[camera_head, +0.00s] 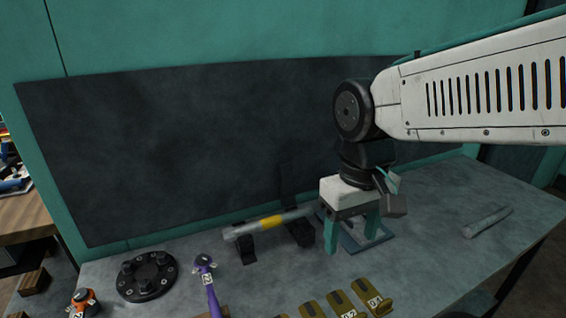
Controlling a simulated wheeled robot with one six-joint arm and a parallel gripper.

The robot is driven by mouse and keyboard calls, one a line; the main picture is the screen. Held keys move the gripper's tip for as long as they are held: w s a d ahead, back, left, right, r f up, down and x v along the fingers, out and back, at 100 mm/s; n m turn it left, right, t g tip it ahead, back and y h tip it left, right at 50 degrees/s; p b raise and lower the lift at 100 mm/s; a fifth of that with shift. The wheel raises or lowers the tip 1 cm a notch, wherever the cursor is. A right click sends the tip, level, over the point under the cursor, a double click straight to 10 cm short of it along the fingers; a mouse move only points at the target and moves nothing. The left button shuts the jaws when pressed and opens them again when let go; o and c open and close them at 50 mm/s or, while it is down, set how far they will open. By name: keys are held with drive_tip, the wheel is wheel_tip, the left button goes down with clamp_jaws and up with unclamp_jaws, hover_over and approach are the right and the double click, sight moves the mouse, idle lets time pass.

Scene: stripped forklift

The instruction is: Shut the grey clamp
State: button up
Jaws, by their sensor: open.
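A grey tube with a yellow band (270,222) lies across dark supports on the workbench. A dark grey clamp-like bracket (300,232) is under its middle, with a narrow dark upright piece (287,185) standing behind the tube; this looks like the clamp with its upper part raised, but I cannot tell for sure. My gripper (351,243) points down at the tube's right end, its two teal fingers apart. The fingers and gripper body hide that end and part of the support there. I see nothing held between the fingers.
A blue-grey frame (378,238) lies behind my gripper. Several brass-coloured brackets (345,303) line the front. A purple tool (209,285), black flange (147,277) and orange part (83,300) are left. A grey bar (487,222) lies right. A dark panel (200,140) rises behind the bench.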

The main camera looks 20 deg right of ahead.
sight(287, 176)
drive_tip(key=w+d+f+t, duration=0.1)
drive_tip(key=w+d+f, duration=0.1)
drive_tip(key=w, duration=0.9)
drive_tip(key=w+d+f+t, duration=0.2)
drive_tip(key=w, duration=1)
drive_tip(key=w+d+f+t, duration=0.1)
drive_tip(key=w+f, duration=0.1)
drive_tip(key=w, duration=0.9)
drive_tip(key=shift+w+d+f+t, duration=0.1)
drive_tip(key=shift+w+d+t, duration=0.05)
drive_tip(key=shift+d+t, duration=0.2)
drive_tip(key=shift+w+f, duration=0.2)
drive_tip(key=x, duration=0.7)
drive_tip(key=shift+f, duration=0.15)
drive_tip(key=shift+c, duration=0.3)
drive_tip(key=c, duration=1)
drive_tip(key=o, duration=0.6)
drive_tip(key=shift+o, duration=0.2)
